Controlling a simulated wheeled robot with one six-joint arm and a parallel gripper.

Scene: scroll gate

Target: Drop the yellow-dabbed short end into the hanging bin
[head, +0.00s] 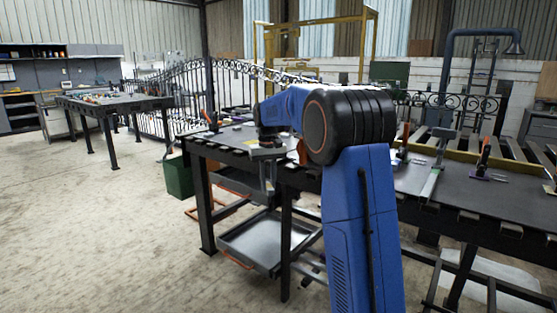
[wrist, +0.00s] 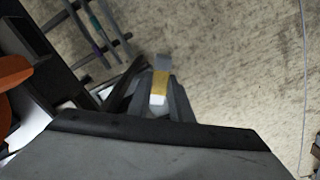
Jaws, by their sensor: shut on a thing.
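The short end (wrist: 161,83), a pale piece with a yellow band, sits between the fingers of my gripper (wrist: 160,98) in the wrist view. My gripper is shut on it, with bare floor beyond. In the head view my gripper (head: 267,172) points down at the near edge of the workbench; the piece is too small to make out there. A dark green bin (head: 179,176) is at the bench's left end, to the left of my gripper and apart from it. Whether it hangs or stands is unclear. I cannot make it out in the wrist view.
The dark workbench (head: 232,139) carries clamps and extends right behind my arm. A grey metal tray (head: 262,243) sits low beneath it. Bars with green and purple marks (wrist: 97,35) show in the wrist view. The floor (head: 110,225) at left is clear.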

